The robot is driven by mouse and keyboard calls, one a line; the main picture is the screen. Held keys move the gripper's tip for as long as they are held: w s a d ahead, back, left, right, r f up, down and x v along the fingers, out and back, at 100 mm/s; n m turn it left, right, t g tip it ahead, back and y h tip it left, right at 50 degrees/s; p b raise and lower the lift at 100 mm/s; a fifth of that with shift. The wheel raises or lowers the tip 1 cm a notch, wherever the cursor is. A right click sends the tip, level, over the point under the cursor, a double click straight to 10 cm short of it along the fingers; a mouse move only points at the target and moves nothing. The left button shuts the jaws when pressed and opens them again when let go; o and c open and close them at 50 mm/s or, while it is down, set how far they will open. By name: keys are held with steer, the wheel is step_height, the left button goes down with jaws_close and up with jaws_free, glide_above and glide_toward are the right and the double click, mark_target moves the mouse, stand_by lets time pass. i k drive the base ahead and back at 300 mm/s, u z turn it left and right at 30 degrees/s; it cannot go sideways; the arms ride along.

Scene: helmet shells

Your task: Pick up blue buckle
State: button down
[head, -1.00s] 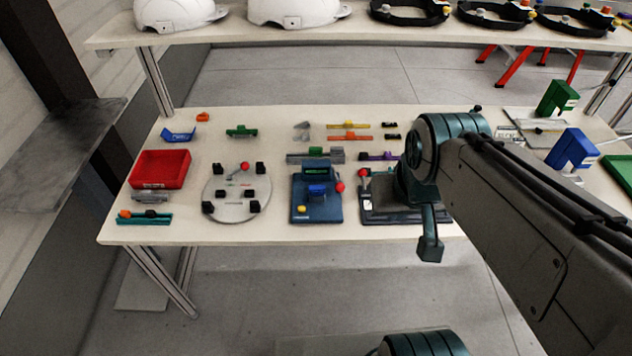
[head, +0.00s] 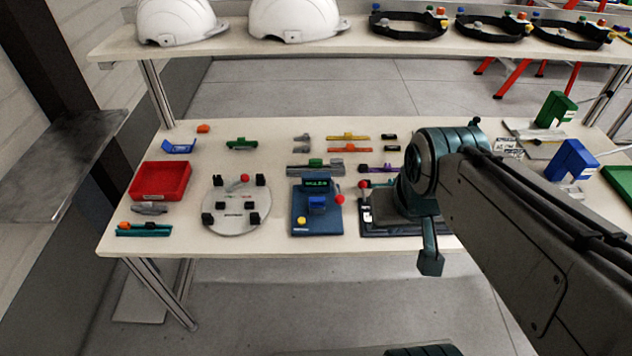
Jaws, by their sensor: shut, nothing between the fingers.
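A small blue bracket-like piece (head: 179,147) lies at the back left of the table, behind the red tray; it looks like a buckle. A blue block (head: 317,204) sits on a blue fixture (head: 300,224) near the table's middle front; I cannot tell for sure which of the two is the buckle. My arm reaches in from the right. My gripper (head: 431,262) hangs at its end by the table's front edge, shut and empty, well to the right of both blue pieces and touching neither.
The table also holds a red tray (head: 160,181), a round grey fixture (head: 234,206), a green clip (head: 240,143) and several coloured strips. Blue (head: 574,160) and green (head: 556,108) stands are at right. Helmet shells (head: 180,20) and headbands line the raised shelf behind.

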mark_target(314, 201)
steer(key=k, duration=0.5)
steer(key=u, duration=1.55)
steer(key=i, duration=1.3)
steer(key=z, duration=2.75)
